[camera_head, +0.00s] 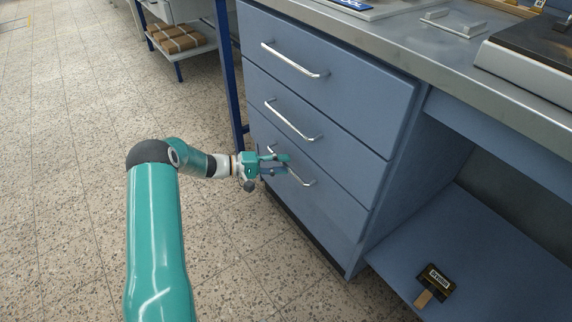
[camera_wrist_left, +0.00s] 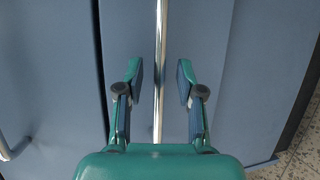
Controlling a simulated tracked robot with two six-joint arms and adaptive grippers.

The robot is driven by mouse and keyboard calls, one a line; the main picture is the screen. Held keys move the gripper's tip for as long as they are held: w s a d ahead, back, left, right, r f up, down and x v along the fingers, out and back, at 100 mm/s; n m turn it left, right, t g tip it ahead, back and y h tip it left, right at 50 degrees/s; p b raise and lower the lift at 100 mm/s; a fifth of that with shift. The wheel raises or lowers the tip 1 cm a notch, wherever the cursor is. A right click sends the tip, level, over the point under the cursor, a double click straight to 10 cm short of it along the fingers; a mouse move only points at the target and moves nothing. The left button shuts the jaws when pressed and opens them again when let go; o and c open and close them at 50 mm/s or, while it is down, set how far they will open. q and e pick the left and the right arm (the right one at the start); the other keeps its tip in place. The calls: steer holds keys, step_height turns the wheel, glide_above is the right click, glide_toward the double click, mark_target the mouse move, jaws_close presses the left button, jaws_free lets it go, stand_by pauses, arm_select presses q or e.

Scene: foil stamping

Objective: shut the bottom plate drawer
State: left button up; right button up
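The blue cabinet has a stack of drawers, and the bottom drawer (camera_head: 322,222) is the lowest front. In the head view its front looks about flush with the fronts above, though a small gap cannot be ruled out. Its bar handle (camera_head: 305,182) is partly hidden by my left gripper (camera_head: 286,163). In the left wrist view the handle (camera_wrist_left: 160,40) runs between the two fingers of the left gripper (camera_wrist_left: 159,78). The fingers are open, with a visible gap on each side of the handle. My right gripper is in neither view.
The middle drawer (camera_head: 310,130) and top drawer (camera_head: 340,70) above look shut. A metal worktop (camera_head: 420,50) overhangs them. A blue table leg (camera_head: 228,80) stands close to the cabinet's left. A dark labelled block (camera_head: 435,282) lies on the lower shelf. The floor at left is clear.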

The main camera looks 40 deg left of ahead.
arm_select(q)
steer(key=v, duration=1)
